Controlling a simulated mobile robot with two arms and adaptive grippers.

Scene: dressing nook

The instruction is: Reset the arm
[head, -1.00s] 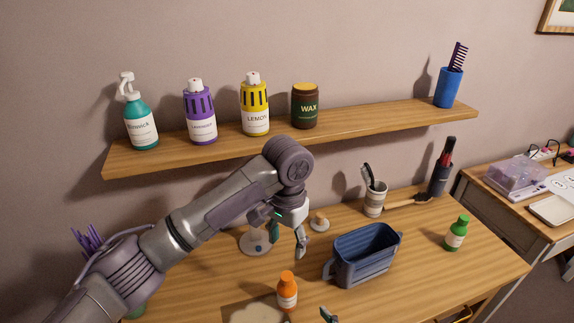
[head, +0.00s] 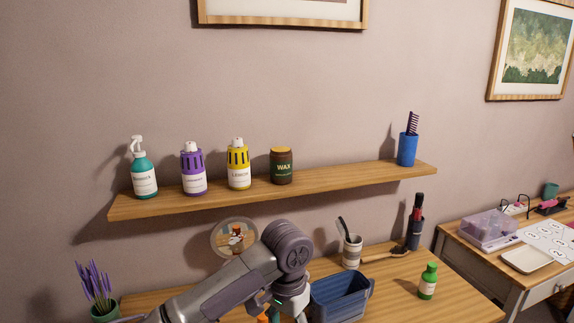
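My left arm comes in from the lower left, and its wrist (head: 288,252) is in front of the table, just left of the blue basket (head: 343,297). The fingers of my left gripper are mostly hidden or cut off at the bottom edge, so I cannot tell whether they are open. An orange bottle (head: 263,317) shows only in part beside the wrist. My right gripper is not in view.
A wall shelf (head: 330,186) holds a teal spray bottle (head: 144,175), purple and yellow bottles, a wax jar (head: 281,167) and a blue comb cup (head: 407,149). A green bottle (head: 428,281) stands on the table (head: 400,304). A side desk is at right.

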